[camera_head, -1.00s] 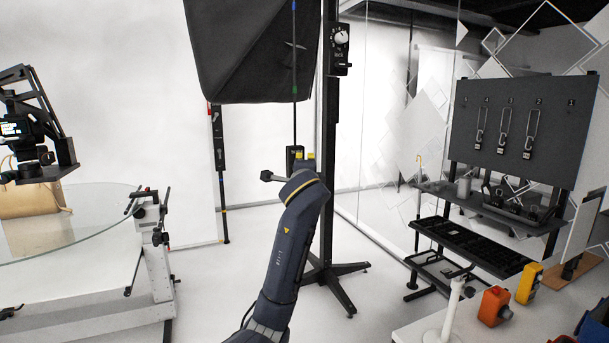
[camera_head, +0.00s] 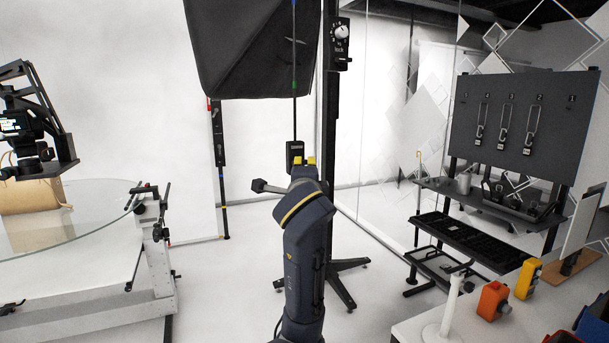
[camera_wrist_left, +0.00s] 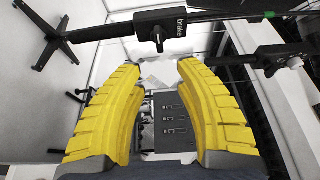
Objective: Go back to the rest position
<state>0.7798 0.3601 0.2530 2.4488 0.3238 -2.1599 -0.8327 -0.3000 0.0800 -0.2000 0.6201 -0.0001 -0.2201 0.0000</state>
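My left arm rises from the bottom middle of the head view. The yellow fingertips of my left gripper (camera_head: 304,160) show at its top, in front of the dark stand, with free air around them. In the left wrist view, the two ribbed yellow fingers of my left gripper (camera_wrist_left: 162,78) stand well apart with nothing held between them. The gripper is open and empty. My right gripper is in neither view.
A glass turntable (camera_head: 105,217) on a white frame stands left, with a camera rig (camera_head: 35,130) above. A black softbox (camera_head: 255,50) hangs overhead. A hook board (camera_head: 520,125) stands right. An orange box (camera_head: 493,300) and a yellow box (camera_head: 528,278) sit on the right-hand table.

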